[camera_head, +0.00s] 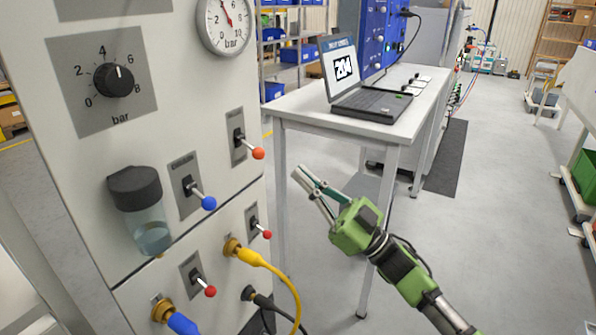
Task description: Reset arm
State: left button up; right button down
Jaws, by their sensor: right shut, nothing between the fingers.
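My right gripper (303,179) is in the middle of the head view, its green arm coming in from the lower right. Its fingers are shut with nothing between them and point up and left. It hangs in free space in front of the white table's legs, right of the control panel (215,98), and touches nothing that I can see. My left gripper is out of view.
The panel carries a bar knob (113,80), a gauge (226,22), several toggle switches and plugged yellow (283,277) and blue (182,323) cables. A laptop (367,103) stands on the white table (300,104). Open floor (500,230) lies to the right.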

jog(key=shift+a, duration=0.1)
jog(key=w+d+f+m+t+h, duration=0.1)
jog(key=w+d+f+m+h, duration=0.2)
jog(key=f, duration=0.5)
jog(key=w+d+f+m+t+h, duration=0.1)
jog(key=d+f+m+t+h, duration=0.15)
jog(key=f+h, duration=0.4)
jog(key=w+d+f+m+t+h, duration=0.1)
jog(key=w+d+f+m+h, duration=0.15)
jog(key=f, duration=0.75)
jog(key=s+d+f+m+g+h, duration=0.15)
jog(key=s+f, duration=0.25)
jog(key=f, duration=0.6)
jog(key=s+d+f+m+g+h, duration=0.1)
jog(key=s+d+f+g+h, duration=0.15)
jog(key=f, duration=0.65)
jog(key=s+d+f+m+g+h, duration=0.15)
jog(key=s+f, duration=0.35)
jog(key=f, duration=0.5)
jog(key=s+d+f+g+h, duration=0.2)
jog(key=s+f+g, duration=0.2)
jog(key=s+f, duration=0.9)
jog(key=s+d+f+g+h, duration=0.1)
jog(key=s+d+f+g, duration=0.15)
jog(key=s+f, duration=1.1)
jog(key=s+a+g, duration=0.1)
jog(key=s+g, duration=0.3)
jog(key=s, duration=1.7)
jog(key=shift+s+g+h, duration=0.35)
